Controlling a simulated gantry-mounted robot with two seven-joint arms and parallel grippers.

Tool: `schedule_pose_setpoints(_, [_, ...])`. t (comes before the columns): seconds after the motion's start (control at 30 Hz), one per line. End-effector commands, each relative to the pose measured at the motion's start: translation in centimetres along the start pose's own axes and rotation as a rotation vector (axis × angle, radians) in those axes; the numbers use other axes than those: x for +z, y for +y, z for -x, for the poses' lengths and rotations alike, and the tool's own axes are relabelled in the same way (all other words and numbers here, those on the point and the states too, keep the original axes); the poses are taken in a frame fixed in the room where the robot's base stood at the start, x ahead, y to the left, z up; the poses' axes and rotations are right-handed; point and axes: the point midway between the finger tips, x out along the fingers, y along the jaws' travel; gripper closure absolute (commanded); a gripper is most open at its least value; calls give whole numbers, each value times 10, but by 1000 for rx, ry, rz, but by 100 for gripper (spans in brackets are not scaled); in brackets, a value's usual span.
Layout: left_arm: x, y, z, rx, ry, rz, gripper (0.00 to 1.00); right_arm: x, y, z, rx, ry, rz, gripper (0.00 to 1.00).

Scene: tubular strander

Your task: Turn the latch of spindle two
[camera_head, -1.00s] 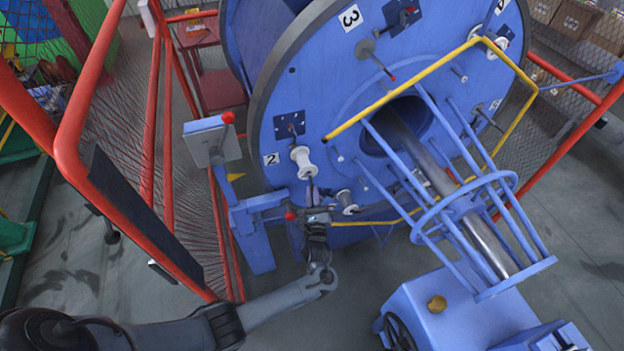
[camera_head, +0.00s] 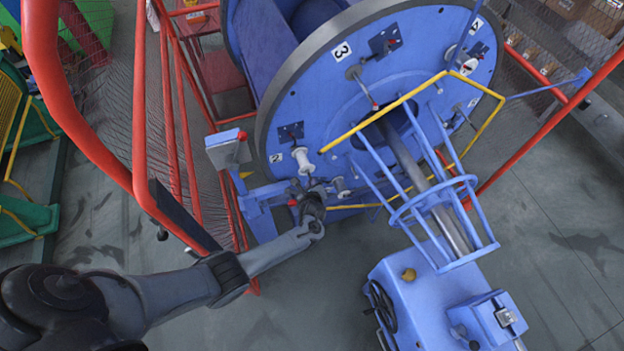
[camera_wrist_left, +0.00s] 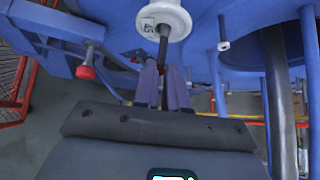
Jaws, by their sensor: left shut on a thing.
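The big blue disc (camera_head: 330,85) carries a plate marked 2 (camera_head: 276,157) at its lower left. Beside the plate is a white spool-shaped hub (camera_head: 302,159), with a dark rod coming from it. In the left wrist view the white hub (camera_wrist_left: 164,18) is at the top and the dark rod (camera_wrist_left: 163,48) runs down from it between my fingers. My left gripper (camera_head: 308,188) is at the disc's lower left, just below the hub. It also shows in the left wrist view (camera_wrist_left: 163,78), shut on the rod. The rod's far end is hidden by the gripper. My right gripper is not in view.
A red-tipped lever (camera_wrist_left: 85,72) on a blue bracket is close to the left of my left gripper. Red guard rails (camera_head: 75,125) stand at the left. A yellow frame and blue bar cage (camera_head: 432,205) stick out from the disc. The grey floor (camera_head: 240,325) is clear in front.

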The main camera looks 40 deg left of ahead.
Motion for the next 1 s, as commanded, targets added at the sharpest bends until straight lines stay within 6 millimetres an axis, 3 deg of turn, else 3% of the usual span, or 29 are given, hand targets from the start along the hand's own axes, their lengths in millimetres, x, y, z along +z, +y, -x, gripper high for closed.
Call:
schedule_pose_setpoints(0.03, [6, -1, 3, 8, 23, 5, 100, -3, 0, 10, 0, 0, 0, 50])
schedule_pose_setpoints(0.23, [7, -2, 3, 28, 90, 25, 100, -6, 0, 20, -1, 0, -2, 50])
schedule_pose_setpoints(0.8, [6, -1, 2, 37, 122, 35, 100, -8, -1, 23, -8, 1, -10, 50])
schedule_pose_setpoints(0.83, [6, -1, 2, 37, 122, 35, 87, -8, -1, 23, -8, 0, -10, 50])
schedule_pose_setpoints(1.0, [6, -2, 2, 36, 121, 35, 63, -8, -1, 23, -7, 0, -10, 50])
